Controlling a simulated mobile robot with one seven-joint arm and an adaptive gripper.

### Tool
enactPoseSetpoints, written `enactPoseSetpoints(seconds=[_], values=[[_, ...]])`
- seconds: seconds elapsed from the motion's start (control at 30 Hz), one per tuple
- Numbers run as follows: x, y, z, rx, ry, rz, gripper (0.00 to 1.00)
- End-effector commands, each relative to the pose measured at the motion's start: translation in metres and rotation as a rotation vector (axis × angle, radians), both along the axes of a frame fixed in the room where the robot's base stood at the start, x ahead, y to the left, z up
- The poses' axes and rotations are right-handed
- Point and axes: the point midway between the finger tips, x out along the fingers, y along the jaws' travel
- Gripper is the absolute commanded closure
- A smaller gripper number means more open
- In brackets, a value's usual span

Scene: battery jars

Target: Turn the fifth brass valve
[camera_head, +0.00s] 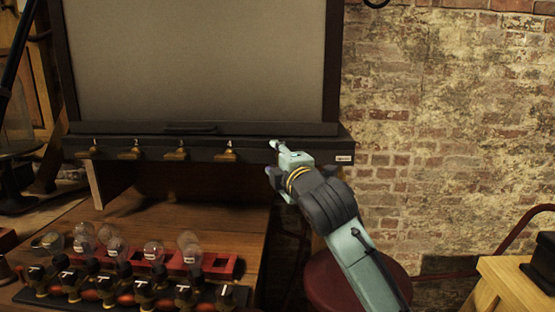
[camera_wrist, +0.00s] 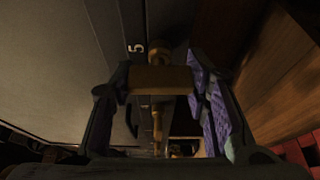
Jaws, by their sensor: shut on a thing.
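My gripper (camera_head: 274,158) is at the right end of the black rail (camera_head: 318,149) below the large grey panel. In the wrist view my gripper (camera_wrist: 161,88) has its purple-padded fingers on both sides of a brass valve handle (camera_wrist: 160,79) and is shut on it. The number 5 shows beside this valve. In the head view the fifth valve is hidden behind my gripper. Brass valves one (camera_head: 90,152), two (camera_head: 132,154), three (camera_head: 176,154) and four (camera_head: 226,155) sit in a row to its left. More brass valves show beyond the fifth in the wrist view.
A wooden bench (camera_head: 190,215) below the rail carries several glass jars (camera_head: 153,251), a red rack (camera_head: 222,267) and a row of dark T-handled fittings (camera_head: 147,291). A dark red stool (camera_head: 322,280) stands under my arm. A wooden stand (camera_head: 510,290) is at lower right.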

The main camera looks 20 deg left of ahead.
Motion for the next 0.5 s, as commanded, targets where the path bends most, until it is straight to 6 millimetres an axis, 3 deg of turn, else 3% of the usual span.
enactPoseSetpoints(seconds=[0.23, 0.27, 0.5], values=[[-0.0002, 0.0004, -0.0006, -0.002, 0.000, 0.001, 0.85], [-0.0002, 0.0004, -0.0006, -0.002, 0.000, 0.001, 0.56], [-0.0001, 0.0003, -0.0003, 0.000, 0.000, 0.000, 0.40]])
